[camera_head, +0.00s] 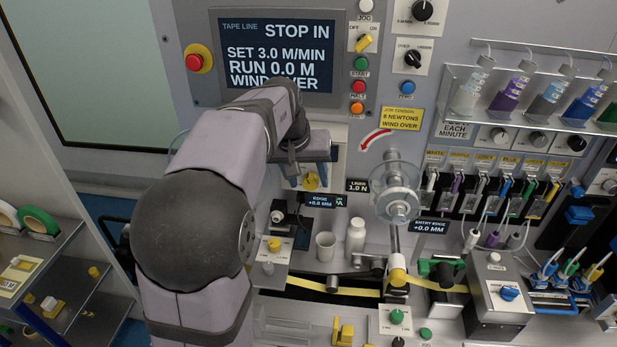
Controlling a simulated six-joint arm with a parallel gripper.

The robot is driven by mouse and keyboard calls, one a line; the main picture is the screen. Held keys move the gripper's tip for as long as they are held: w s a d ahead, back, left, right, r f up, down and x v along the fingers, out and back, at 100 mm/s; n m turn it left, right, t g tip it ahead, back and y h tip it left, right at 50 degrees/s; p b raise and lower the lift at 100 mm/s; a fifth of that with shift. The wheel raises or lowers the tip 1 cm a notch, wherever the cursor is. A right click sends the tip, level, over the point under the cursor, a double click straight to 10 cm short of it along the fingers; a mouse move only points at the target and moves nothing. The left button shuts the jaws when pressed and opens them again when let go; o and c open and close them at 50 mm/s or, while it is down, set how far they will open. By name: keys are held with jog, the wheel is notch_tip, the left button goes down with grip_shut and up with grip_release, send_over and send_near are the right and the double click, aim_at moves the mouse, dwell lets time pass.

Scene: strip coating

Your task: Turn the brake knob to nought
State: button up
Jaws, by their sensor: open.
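The screen (278,52) reads STOP IN, RUN 0.0 M. A yellow card (401,118) says 8 newtons, wind over. A clear reel (397,205) stands out right of my gripper. Bottles fill a rack (540,118) at right.

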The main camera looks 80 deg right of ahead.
jog(key=shift+x, duration=0.75)
jog(key=shift+c, duration=0.6)
jog(key=c, duration=0.9)
jog(key=shift+c, duration=0.2)
